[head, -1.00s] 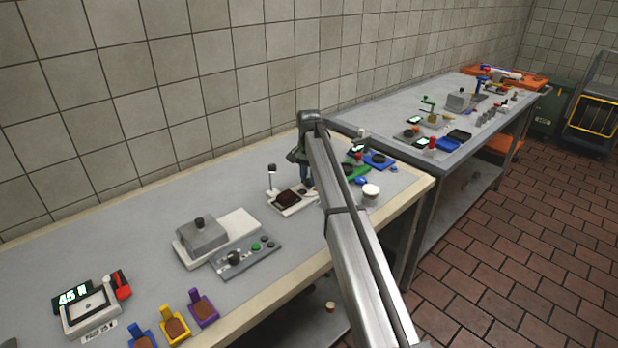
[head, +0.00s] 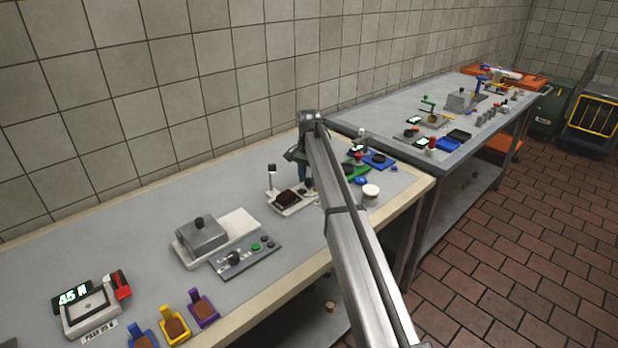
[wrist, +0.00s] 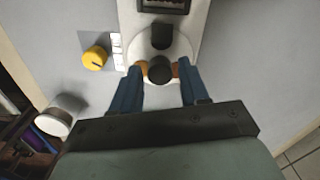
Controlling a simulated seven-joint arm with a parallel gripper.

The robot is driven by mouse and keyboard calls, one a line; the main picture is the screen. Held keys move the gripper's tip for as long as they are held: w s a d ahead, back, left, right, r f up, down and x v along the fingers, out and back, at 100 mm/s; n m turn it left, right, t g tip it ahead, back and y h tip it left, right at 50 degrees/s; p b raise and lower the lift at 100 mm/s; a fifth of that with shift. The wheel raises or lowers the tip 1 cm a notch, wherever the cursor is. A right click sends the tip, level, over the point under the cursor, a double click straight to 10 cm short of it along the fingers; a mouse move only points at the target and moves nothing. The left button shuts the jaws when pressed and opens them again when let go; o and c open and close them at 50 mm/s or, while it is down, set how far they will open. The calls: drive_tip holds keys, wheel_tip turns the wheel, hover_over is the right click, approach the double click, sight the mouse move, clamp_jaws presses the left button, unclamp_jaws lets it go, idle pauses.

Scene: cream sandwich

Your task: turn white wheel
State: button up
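The white wheel (wrist: 181,47) is a round disc on a pale device (wrist: 193,15), seen in the wrist view. It has a dark round knob (wrist: 159,70) on its near side and a dark notched part (wrist: 162,37) at its middle. My gripper (wrist: 160,72) has blue fingers with orange-brown pads, one on each side of the dark knob, and appears shut on it. In the head view my arm covers the wheel, and my gripper (head: 307,178) is partly hidden beside the white device holding a dark brown block (head: 286,199).
A yellow knob (wrist: 95,58) sits left of the wheel, and a white cylinder (wrist: 60,115) is at lower left. In the head view, a grey box-topped device (head: 203,238) and a button panel (head: 246,256) stand nearer. The bench is clear behind them.

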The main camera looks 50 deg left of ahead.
sight(309, 180)
drive_tip(key=shift+o, duration=0.7)
wheel_tip(309, 180, up, 14)
drive_tip(key=shift+f, duration=0.1)
idle(0.6)
